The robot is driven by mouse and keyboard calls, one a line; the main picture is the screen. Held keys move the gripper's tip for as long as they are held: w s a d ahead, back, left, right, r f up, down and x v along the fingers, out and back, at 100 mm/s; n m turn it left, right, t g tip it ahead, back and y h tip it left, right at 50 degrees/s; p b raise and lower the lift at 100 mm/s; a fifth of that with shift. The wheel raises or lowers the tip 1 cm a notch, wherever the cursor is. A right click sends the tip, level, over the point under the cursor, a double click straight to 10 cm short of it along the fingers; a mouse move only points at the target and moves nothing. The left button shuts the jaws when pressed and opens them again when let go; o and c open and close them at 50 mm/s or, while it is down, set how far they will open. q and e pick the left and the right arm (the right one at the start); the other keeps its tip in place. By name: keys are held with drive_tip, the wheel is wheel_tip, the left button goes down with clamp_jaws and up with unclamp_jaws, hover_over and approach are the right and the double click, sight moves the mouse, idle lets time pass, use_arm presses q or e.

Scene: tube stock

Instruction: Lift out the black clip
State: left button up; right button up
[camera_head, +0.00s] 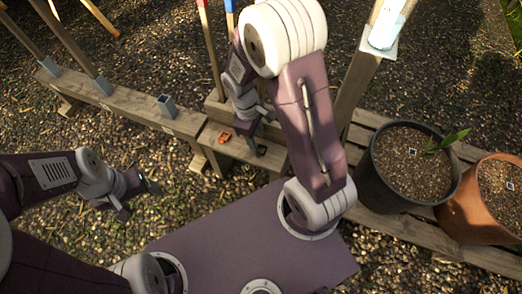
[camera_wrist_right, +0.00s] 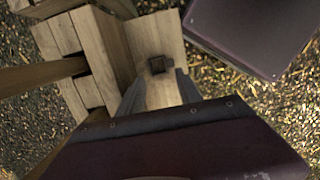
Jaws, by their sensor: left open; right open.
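A small dark, square-looking thing, apparently the black clip (camera_head: 261,150), is at the wooden bench (camera_head: 275,160) in the head view. In the right wrist view the black clip (camera_wrist_right: 157,65) shows on pale wood, just beyond my fingertips. I cannot tell how deep it sits. My right gripper (camera_head: 251,130) is over the bench, up and left of the clip in the head view. In its wrist view the right gripper (camera_wrist_right: 158,90) has its fingers apart with nothing between them. My left gripper (camera_head: 140,201) is open and empty over the gravel at the left.
An orange clip-like piece (camera_head: 224,138) lies on the bench left of the black one. Upright poles stand in grey sockets (camera_head: 166,105) along a timber rail (camera_head: 130,107). A black plant pot (camera_head: 408,165) and a terracotta pot (camera_head: 485,205) stand on slats at the right.

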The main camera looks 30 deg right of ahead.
sight(261, 151)
drive_tip(key=f+b, duration=0.3)
drive_tip(key=s+d+f+b, duration=0.1)
drive_tip(key=f, duration=0.1)
drive_tip(key=shift+r, duration=0.15)
clamp_jaws()
